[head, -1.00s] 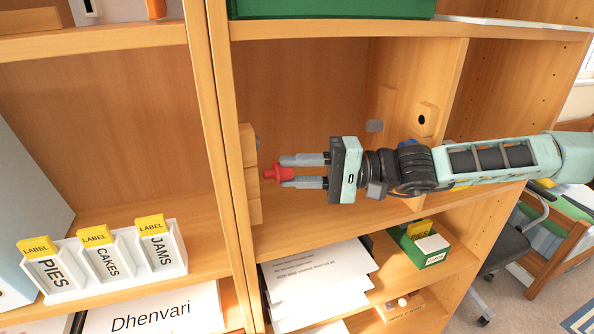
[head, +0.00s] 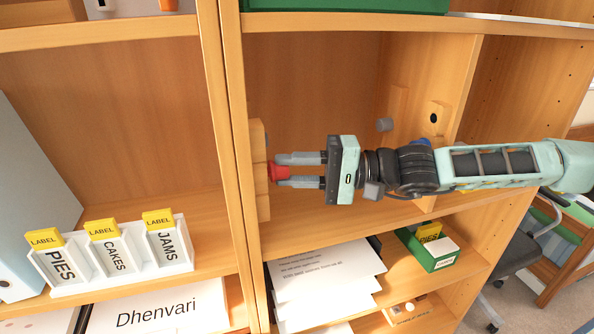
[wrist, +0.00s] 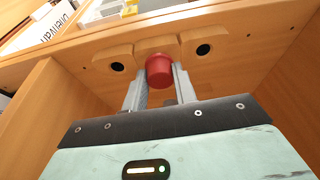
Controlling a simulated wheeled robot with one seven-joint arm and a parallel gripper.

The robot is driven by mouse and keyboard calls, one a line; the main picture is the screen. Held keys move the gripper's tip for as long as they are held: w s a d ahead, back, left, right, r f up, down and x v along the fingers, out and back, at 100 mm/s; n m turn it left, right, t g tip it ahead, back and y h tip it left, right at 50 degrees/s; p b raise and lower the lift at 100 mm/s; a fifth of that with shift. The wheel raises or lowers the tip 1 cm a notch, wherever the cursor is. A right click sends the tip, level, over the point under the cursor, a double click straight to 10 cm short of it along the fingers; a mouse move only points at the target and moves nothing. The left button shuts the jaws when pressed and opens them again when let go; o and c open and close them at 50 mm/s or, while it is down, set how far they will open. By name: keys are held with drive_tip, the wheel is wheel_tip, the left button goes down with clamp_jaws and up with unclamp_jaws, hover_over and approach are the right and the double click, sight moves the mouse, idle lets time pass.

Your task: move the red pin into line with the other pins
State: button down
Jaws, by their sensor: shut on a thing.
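The red pin (head: 277,172) is held between the fingertips of my gripper (head: 277,173), at a wooden block strip (head: 262,200) on the shelf upright. In the wrist view the red pin (wrist: 159,70) sits between the two fingers, in front of the middle wooden block. A dark round spot shows on each neighbouring block, left (wrist: 117,67) and right (wrist: 203,50); I cannot tell whether these are pin ends or holes. The red pin's far end is hidden, so its depth in the block is unclear.
A grey peg (head: 384,124) and a block with a dark hole (head: 434,118) are on the partition behind my arm. Papers (head: 325,275) and a green box (head: 432,255) lie on the shelf below. A white label holder (head: 120,277) stands at left.

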drive_tip(key=shift+s+a, duration=0.1)
drive_tip(key=shift+a, duration=0.2)
drive_tip(key=c, duration=1)
unclamp_jaws()
drive_tip(key=shift+c, duration=0.2)
drive_tip(key=d+b, duration=0.5)
drive_tip(key=d, duration=1.2)
drive_tip(key=shift+s+d, duration=0.2)
drive_tip(key=shift+f, duration=0.1)
